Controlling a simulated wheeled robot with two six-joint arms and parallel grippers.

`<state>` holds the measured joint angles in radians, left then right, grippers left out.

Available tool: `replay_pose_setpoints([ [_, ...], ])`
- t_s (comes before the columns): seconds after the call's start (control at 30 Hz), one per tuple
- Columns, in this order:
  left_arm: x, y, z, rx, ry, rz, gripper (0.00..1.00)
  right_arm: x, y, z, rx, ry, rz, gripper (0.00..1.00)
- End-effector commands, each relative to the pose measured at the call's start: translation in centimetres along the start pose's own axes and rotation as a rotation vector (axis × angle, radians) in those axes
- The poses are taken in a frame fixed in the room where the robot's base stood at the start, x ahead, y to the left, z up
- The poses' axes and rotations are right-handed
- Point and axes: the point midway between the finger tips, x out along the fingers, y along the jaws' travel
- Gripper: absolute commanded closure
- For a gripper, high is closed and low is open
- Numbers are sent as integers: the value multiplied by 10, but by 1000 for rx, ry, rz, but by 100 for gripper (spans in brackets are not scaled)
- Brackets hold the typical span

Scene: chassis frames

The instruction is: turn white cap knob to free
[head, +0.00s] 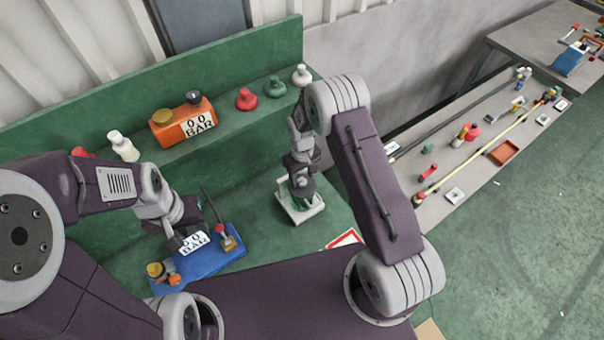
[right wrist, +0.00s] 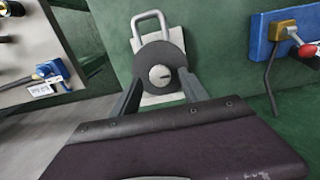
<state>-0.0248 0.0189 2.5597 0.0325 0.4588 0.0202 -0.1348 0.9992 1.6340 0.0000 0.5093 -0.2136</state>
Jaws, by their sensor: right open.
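A knob with a small white cap (right wrist: 160,75) sits in the middle of a dark round disc (right wrist: 158,56) in the right wrist view. The disc is on a pale plate with a grey loop handle (right wrist: 150,20). In the head view the pale base plate (head: 303,214) shows on the green bench, its knob mostly hidden by my gripper. My right gripper (right wrist: 161,84) is open, with its fingers on either side of the disc; whether they touch it I cannot tell. My left gripper (head: 190,238) is over the blue unit (head: 208,262), its jaws too small to judge.
An orange gauge unit (head: 183,124), a red knob piece (head: 246,100), a green one (head: 275,88) and white ones stand on the green shelf (head: 222,133). A red-edged sign (head: 345,240) lies right of the base plate. A grey table (head: 440,205) with rods and parts is further right.

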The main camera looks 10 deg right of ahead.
Motion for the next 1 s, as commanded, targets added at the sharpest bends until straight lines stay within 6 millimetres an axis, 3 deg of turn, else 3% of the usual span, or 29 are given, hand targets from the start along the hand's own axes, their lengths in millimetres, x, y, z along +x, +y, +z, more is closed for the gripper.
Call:
replay_pose_setpoints([
  [0.37, -5, 0, 0, 0, 0, 0, 64, 13, 0, 0, 0, 1, 0, 48],
  [0.57, -5, 0, 0, 0, -1, 0, 64, 12, 0, 0, 0, 1, 0, 98],
  [0.6, -5, 0, 0, 0, -1, 0, 64, 12, 0, 0, 0, 1, 0, 100],
  [1.0, 4, 0, 1, 0, -1, 0, 64, 14, 0, 0, -85, 0, 0, 100],
])
